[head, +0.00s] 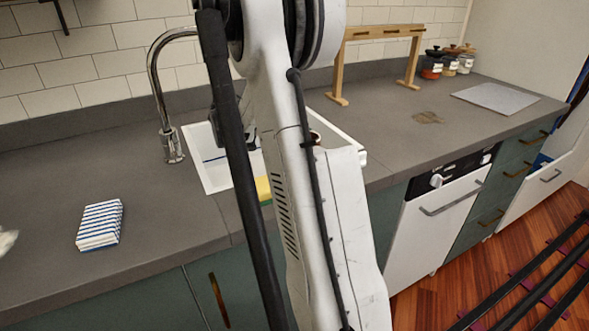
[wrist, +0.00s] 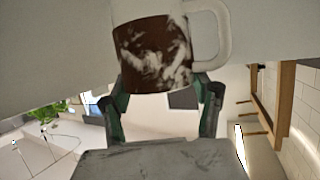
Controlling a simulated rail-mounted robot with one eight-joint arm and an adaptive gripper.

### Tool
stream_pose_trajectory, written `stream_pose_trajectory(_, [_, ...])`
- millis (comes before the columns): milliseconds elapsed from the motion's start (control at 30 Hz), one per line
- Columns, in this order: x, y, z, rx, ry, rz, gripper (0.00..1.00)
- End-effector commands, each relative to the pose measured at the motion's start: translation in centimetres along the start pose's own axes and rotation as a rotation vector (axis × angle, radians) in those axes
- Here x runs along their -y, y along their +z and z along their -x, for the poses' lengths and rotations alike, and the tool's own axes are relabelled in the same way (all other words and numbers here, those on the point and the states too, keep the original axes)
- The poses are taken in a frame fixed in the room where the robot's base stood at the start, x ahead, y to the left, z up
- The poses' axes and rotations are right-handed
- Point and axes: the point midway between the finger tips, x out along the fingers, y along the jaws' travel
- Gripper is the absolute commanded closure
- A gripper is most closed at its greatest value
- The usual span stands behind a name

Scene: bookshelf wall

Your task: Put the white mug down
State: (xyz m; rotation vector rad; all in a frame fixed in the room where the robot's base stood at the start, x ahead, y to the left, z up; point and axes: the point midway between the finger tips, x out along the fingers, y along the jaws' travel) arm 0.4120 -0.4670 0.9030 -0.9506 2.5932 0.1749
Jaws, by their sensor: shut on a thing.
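The white mug (wrist: 155,50) fills the top middle of the wrist view. Its side has a large brown patch with white smears, and its white handle points right. My gripper (wrist: 162,87) has its dark green fingers on either side of the mug and is shut on it. A large pale surface lies behind the mug; I cannot tell whether the mug touches it. In the head view my arm hides the gripper and most of the sink (head: 214,178). A small dark reddish round patch beside my arm may be part of the mug, but I cannot tell.
A tall faucet (head: 160,95) stands behind the sink. A yellow item (head: 263,189) shows at the sink's front. A blue-striped white block (head: 100,224) lies on the left grey counter (head: 60,190). A wooden rack (head: 378,35), jars (head: 449,62) and a grey board (head: 495,98) are right.

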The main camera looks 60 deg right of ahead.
Motion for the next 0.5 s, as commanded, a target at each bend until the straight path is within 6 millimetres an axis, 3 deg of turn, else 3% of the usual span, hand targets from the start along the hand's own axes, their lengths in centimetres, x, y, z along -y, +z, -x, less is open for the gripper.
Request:
stream_pose_trajectory(100, [0.0, 2.3, -0.9, 0.0, -0.001, 0.0, 0.96])
stream_pose_trajectory(500, [-0.1, 6.3, -2.6, 0.0, -0.001, 0.0, 0.96])
